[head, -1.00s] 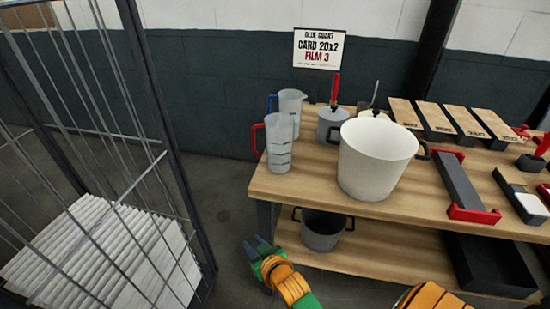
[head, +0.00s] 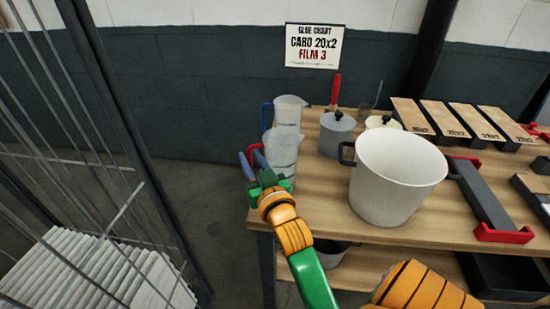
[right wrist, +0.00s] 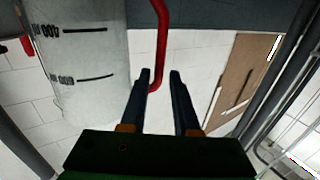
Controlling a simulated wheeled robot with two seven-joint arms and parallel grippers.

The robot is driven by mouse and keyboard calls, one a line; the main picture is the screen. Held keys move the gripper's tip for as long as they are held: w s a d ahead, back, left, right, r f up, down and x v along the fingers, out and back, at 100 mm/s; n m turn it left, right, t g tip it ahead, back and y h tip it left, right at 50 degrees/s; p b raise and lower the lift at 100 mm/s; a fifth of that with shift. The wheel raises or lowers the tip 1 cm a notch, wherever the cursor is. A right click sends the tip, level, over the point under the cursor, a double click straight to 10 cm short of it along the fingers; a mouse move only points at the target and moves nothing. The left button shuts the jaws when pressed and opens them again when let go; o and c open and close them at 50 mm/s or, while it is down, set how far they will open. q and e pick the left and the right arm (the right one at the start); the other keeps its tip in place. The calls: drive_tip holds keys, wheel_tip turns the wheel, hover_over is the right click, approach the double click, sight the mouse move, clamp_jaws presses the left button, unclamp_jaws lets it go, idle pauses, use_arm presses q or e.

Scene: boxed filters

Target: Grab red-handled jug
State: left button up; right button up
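The red-handled jug (head: 283,160) is a clear, marked measuring jug at the left front corner of the wooden table, partly hidden by my right gripper (head: 251,156). Its red handle faces left, and in the right wrist view the handle (right wrist: 162,45) runs down to the gap between the fingertips. My right gripper (right wrist: 160,75) is open, its two dark fingers apart around the handle's lower end; I cannot tell whether they touch it. The jug's body (right wrist: 75,60) stands left of the fingers in that view. My left gripper is not in view.
A blue-handled jug (head: 289,108) stands just behind. A large white pot (head: 395,185) is to the right, with a grey lidded pot (head: 336,135) behind it. A wire cage (head: 115,190) stands on the left. A sign (head: 314,45) hangs on the wall.

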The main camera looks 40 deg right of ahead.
drive_tip(key=p+x, duration=0.1)
drive_tip(key=x, duration=0.4)
drive_tip(key=shift+w+d, duration=0.25)
drive_tip(key=shift+w, duration=0.05)
drive_tip(key=shift+s, duration=0.1)
drive_tip(key=shift+a, duration=0.1)
clamp_jaws()
idle(0.8)
